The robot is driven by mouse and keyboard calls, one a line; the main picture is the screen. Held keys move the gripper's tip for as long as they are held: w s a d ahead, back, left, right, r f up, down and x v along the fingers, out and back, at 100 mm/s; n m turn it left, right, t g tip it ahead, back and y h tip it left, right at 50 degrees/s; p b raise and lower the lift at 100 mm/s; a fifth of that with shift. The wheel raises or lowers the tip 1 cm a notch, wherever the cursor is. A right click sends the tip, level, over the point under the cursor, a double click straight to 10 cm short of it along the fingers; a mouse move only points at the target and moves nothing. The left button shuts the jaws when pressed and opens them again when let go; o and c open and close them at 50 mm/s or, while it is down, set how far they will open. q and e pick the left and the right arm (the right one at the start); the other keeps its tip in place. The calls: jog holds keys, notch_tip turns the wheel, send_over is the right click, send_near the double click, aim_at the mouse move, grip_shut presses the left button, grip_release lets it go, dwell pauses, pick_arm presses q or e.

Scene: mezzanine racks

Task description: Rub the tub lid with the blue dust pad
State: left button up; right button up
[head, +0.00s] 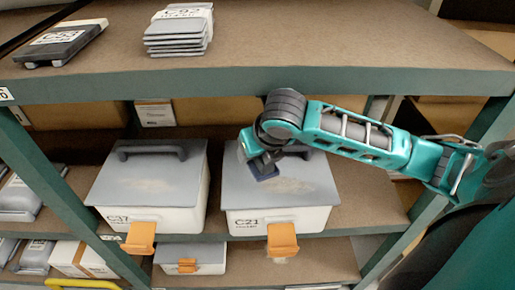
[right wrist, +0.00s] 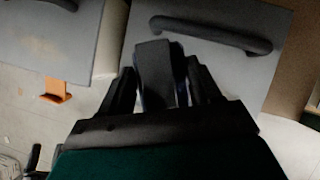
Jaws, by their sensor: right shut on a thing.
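Two white tubs with grey lids stand side by side on the middle shelf. The left tub's lid (head: 150,178) has a pale dusty patch and a dark handle. The right tub's lid (head: 305,187), on the tub marked C21, also has a pale patch, near its front. My right gripper (head: 258,162) is over the left part of this lid, shut on the blue dust pad (head: 265,168). The pad is at or just above the lid; I cannot tell if it touches. In the right wrist view the gripper (right wrist: 162,80) is beside the lid's handle (right wrist: 215,35). My left gripper is not in view.
The upper shelf (head: 300,70) runs across above the tubs, with a stack of grey items (head: 180,35) and a dark case (head: 62,42) on it. Orange tabs (head: 282,240) hang at the tub fronts. A smaller tub (head: 190,258) stands below.

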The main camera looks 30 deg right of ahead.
aim_at(300, 176)
jog(key=shift+f, duration=2.8)
jog(key=shift+s+f+b, duration=0.1)
jog(key=shift+f+b, duration=0.2)
jog(key=shift+f, duration=0.75)
jog(key=shift+s+d+r+p, duration=0.1)
jog(key=shift+s+d+p, duration=0.35)
jog(key=shift+d, duration=0.5)
jog(key=shift+s+d+f, duration=0.1)
jog(key=shift+s+d, duration=0.75)
jog(key=shift+d, duration=0.45)
jog(key=shift+s+d+f, duration=0.1)
jog(key=shift+s+d, duration=0.75)
jog(key=shift+d, duration=0.5)
jog(key=shift+s+d, duration=0.85)
jog(key=shift+d, duration=0.45)
jog(key=shift+s+d+r, duration=0.1)
jog(key=shift+s+d, duration=0.25)
jog(key=shift+d, duration=0.25)
jog(key=shift+s+d, duration=0.35)
jog(key=shift+d, duration=0.25)
jog(key=shift+a, duration=0.1)
jog(key=shift+w+a, duration=1.25)
jog(key=shift+a, duration=0.75)
jog(key=shift+w+a, duration=1.2)
jog(key=shift+a, duration=0.85)
jog(key=shift+w+a, duration=1.25)
jog(key=shift+a, duration=0.75)
